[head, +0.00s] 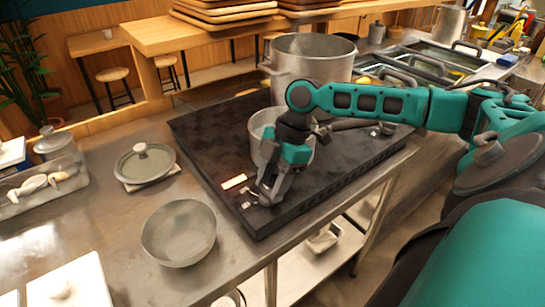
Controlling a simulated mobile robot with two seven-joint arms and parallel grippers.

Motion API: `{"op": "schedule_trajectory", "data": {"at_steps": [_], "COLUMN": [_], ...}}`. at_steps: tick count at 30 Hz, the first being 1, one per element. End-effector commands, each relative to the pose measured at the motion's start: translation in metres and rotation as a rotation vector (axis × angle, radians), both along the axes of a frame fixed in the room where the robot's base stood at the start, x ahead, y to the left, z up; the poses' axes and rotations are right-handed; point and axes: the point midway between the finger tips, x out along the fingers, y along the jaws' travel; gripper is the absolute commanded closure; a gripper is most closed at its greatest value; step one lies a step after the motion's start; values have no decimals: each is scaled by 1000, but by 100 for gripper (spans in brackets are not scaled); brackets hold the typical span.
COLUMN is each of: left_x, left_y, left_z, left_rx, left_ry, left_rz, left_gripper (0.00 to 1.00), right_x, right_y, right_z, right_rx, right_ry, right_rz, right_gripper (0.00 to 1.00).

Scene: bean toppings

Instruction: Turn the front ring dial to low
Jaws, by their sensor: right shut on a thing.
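The black cooktop (205,140) lies on the steel counter in the head view. A lit orange-white display (233,181) and small metal controls (248,204) show at its near left edge. My right gripper (268,196) reaches down to this edge, just right of the display, and is shut on a small control there, which looks like the front ring dial. The fingers hide most of the dial, so its setting cannot be read. My left gripper is not in view.
A small metal pot (256,124) stands on the cooktop right behind my right gripper. A large pot (312,58) stands behind it. An empty metal bowl (178,233) and a lidded dish (144,164) sit on the counter to the left. More controls (386,128) are at the cooktop's right.

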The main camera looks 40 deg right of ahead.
Motion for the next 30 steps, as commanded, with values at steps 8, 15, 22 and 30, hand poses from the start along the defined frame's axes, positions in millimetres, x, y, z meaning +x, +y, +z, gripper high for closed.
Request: {"op": "schedule_trajectory", "data": {"at_steps": [8,15,22,30], "left_x": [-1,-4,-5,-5], "left_y": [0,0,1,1], "left_z": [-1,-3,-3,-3], "left_rx": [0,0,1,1], "left_ry": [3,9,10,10], "left_rz": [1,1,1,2], "left_gripper": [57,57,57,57], "right_x": [3,3,4,4], "right_y": [0,1,0,0], "right_z": [0,0,0,0], "right_rx": [0,0,-2,-3], "right_ry": [-2,-1,-2,-2], "right_rz": [222,349,408,419], "right_gripper": [86,86,86,86]}}
